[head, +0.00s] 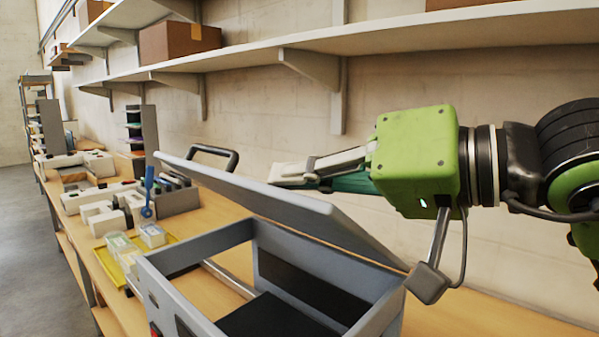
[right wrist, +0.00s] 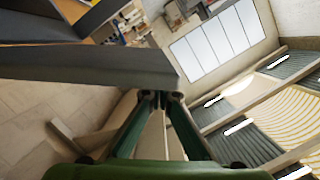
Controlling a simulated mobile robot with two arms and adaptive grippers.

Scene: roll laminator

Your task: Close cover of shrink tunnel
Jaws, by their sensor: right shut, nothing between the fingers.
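The shrink tunnel (head: 200,246) is a grey open box frame with a dark interior, standing on the wooden bench. Its flat grey cover (head: 265,203) is raised and tilted above the box, with a black handle (head: 232,158) at its far end. My right gripper (head: 288,178) is shut and empty, behind the cover's upper edge; I cannot tell whether it touches. In the right wrist view, the shut green fingers (right wrist: 162,96) point at the edge of a grey panel (right wrist: 90,65), apparently the cover. The left gripper is not in view.
A yellow tray (head: 107,264) with clear containers, a blue-handled tool (head: 148,188) and white items stand left of the tunnel. A long wall shelf (head: 390,38) with brackets runs above, carrying a brown box (head: 178,40). Bare bench (head: 490,320) shows at the right.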

